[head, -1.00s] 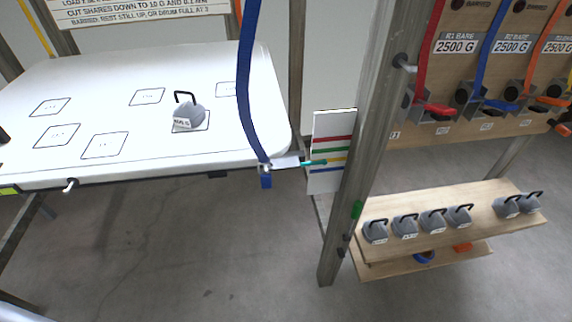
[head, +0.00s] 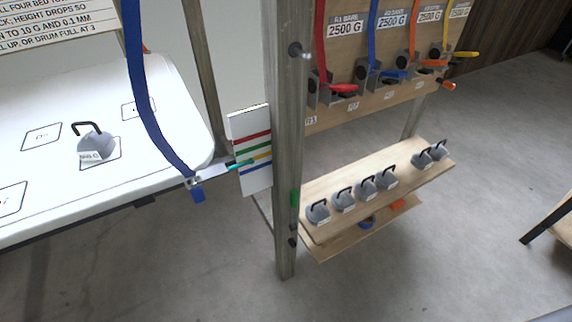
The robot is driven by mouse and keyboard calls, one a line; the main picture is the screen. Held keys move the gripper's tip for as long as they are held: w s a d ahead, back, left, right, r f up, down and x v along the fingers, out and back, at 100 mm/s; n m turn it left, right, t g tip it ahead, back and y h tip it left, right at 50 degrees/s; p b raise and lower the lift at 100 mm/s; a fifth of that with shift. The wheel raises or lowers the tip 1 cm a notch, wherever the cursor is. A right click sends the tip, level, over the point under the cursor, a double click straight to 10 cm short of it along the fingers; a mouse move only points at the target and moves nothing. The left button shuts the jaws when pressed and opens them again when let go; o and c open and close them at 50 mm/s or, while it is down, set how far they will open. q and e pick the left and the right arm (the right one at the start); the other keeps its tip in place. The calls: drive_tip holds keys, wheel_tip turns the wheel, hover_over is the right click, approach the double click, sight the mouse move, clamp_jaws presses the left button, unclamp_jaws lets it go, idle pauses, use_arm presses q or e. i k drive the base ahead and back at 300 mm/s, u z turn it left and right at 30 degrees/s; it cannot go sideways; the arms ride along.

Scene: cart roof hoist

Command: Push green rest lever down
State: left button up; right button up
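A small green part (head: 295,198) sits on the front upright post (head: 286,150), below the colour-striped card; it looks like the green rest lever, but it is too small to tell its position. Two dark knobs lie below it on the same post. Neither of my grippers shows in the head view.
A white roof panel (head: 120,180) carries a grey weight (head: 95,142). A blue strap (head: 150,110) hangs to its corner beside the striped card (head: 250,182). Several weights stand on a wooden shelf (head: 325,230). Red, blue, orange and yellow levers sit above. Floor in front is clear.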

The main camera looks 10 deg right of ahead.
sight(294, 192)
drive_tip(key=z, duration=0.95)
drive_tip(key=k, duration=0.8)
drive_tip(key=u, duration=1.65)
